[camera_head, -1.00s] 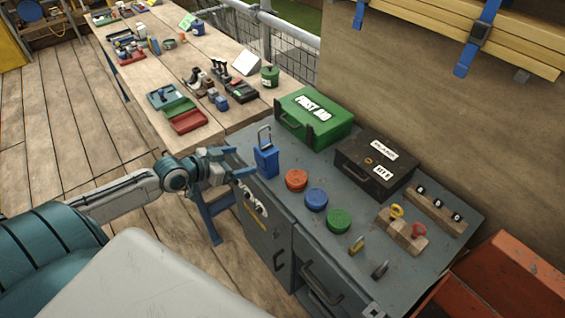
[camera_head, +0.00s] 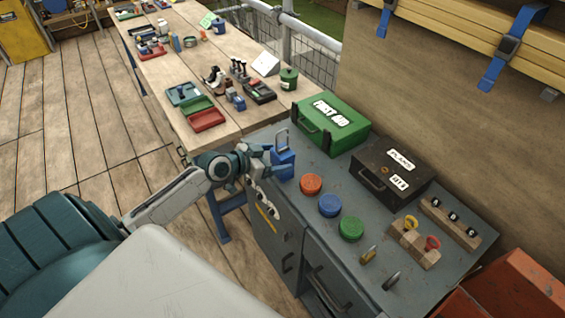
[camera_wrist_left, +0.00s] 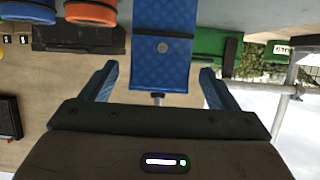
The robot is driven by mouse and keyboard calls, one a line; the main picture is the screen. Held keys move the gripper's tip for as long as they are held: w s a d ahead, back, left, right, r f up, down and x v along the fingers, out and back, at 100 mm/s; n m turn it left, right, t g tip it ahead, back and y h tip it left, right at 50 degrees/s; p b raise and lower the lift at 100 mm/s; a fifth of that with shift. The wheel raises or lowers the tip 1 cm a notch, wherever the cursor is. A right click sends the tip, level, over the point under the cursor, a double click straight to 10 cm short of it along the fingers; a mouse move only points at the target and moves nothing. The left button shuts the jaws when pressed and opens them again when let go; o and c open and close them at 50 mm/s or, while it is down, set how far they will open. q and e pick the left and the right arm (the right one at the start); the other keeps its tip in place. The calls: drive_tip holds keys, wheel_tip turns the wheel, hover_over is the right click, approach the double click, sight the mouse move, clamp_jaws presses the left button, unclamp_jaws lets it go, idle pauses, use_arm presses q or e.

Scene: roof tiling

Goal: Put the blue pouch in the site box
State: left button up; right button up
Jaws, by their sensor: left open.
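The blue pouch (camera_head: 284,165) appears to be the upright blue block-like item with a grey loop on top, at the left edge of the grey cabinet top. My left gripper (camera_head: 266,160) is open right beside it. In the left wrist view the blue item (camera_wrist_left: 160,62) lies between the open fingers of the gripper (camera_wrist_left: 158,84), with gaps on both sides. The site box seems to be the dark box (camera_head: 390,178), lid shut, with a PLANS label and a smaller label hard to read. My right gripper is not in view.
A green first aid box (camera_head: 332,124) stands behind the pouch. Red (camera_head: 311,184), blue (camera_head: 329,205) and green (camera_head: 351,228) round lids or tins lie in front of the dark box. Padlocks and wooden blocks (camera_head: 414,243) are to the right. A long wooden bench (camera_head: 245,122) stands beyond.

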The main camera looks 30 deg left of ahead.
sight(276, 157)
use_arm(q)
drive_tip(key=shift+r+p+x, duration=0.2)
drive_tip(key=shift+p+x, duration=0.15)
drive_tip(key=shift+x, duration=0.75)
drive_tip(key=shift+w+d+f, duration=0.2)
drive_tip(key=shift+w, duration=0.15)
drive_tip(key=shift+w+f, duration=0.1)
drive_tip(key=shift+f, duration=0.1)
drive_tip(key=shift+r, duration=0.1)
drive_tip(key=c, duration=1.4)
drive_tip(key=shift+c, duration=0.2)
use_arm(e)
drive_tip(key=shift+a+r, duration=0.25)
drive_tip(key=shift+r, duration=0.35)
